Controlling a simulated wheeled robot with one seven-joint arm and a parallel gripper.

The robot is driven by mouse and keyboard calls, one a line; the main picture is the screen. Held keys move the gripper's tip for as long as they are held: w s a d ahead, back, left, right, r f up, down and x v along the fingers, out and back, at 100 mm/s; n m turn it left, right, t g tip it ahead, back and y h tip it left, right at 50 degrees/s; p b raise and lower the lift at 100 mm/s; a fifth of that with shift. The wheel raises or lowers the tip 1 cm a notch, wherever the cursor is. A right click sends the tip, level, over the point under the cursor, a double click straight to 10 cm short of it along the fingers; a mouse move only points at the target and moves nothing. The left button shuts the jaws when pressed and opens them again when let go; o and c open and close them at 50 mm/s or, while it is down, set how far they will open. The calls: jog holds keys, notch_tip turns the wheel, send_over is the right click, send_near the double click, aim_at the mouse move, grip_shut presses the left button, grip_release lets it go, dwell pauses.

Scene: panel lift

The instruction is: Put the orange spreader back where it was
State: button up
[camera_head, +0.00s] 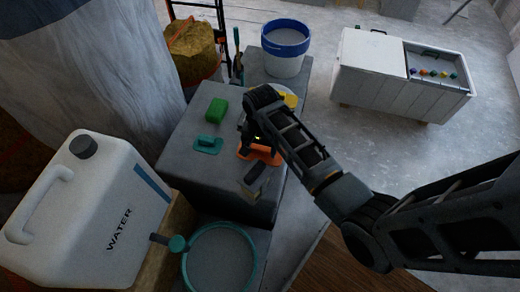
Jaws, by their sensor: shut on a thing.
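The orange spreader (262,157) is at the right part of the grey block top, partly hidden under my gripper and arm. My gripper (257,142) points down over it and is shut on it. The fingertips are mostly hidden by the arm, so the exact grasp is hard to see. I cannot tell whether the spreader touches the block's surface.
On the grey block (190,165) are a teal spreader (208,144), a green block (216,110) and a dark-handled tool (255,182). A yellow item (290,98) sits behind my arm. A white-blue bucket (285,52), water canister (95,205) and teal-rimmed bucket (220,262) stand around.

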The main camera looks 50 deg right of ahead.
aim_at(260, 149)
jog(key=shift+f, duration=1)
jog(key=shift+f, duration=0.1)
jog(key=o, duration=1)
notch_tip(260, 149, up, 12)
jog(key=shift+s+r+p, duration=0.1)
jog(key=shift+p, duration=0.4)
